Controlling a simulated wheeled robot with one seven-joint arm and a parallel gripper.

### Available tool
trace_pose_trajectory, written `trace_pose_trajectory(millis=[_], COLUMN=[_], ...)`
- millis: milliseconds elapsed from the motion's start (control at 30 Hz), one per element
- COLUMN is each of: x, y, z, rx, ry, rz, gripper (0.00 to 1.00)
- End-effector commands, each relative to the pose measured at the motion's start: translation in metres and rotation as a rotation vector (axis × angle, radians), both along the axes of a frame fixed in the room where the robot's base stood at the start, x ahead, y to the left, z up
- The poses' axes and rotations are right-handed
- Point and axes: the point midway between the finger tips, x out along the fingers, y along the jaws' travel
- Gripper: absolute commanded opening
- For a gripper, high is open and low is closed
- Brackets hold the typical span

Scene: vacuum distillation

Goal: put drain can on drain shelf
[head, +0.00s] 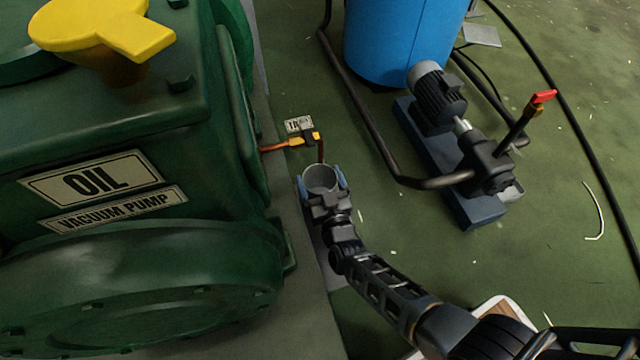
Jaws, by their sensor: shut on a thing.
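The drain can (320,178) is a small grey open-topped cylinder in the head view, just right of the green vacuum pump. My gripper (322,185) is shut around it, with a bluish finger on each side. The can's open mouth faces up, just below and beside the end of a thin drain pipe (320,150) with a yellow valve (305,139). I cannot tell whether the can touches anything beneath it. No drain shelf can be made out clearly; the can and my arm may hide it.
The large green vacuum pump (130,230) with an OIL label fills the left, on a grey plinth (300,300). A small tag (298,124) sits by the valve. A blue barrel (400,40) and a motor pump (440,100) with hoses stand at right. Green floor (400,230) lies between.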

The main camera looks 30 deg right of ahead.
Motion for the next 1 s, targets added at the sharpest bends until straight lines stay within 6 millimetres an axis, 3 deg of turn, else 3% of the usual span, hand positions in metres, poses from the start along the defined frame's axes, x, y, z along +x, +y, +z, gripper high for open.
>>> trace_pose_trajectory(millis=[367, 400, 433, 767, 1000], x=[0.0, 0.0, 0.0, 0.0, -0.038], y=[0.0, 0.0, 0.0, 0.0, 0.007], z=[-0.004, -0.005, -0.005, -0.003, 0.0], rx=[0.0, 0.0, 0.0, 0.0, 0.001], ry=[0.0, 0.0, 0.0, 0.0, 0.004], rz=[0.0, 0.0, 0.0, 0.0, 0.001], gripper=[0.37, 0.96, 0.99, 1.0, 1.0])
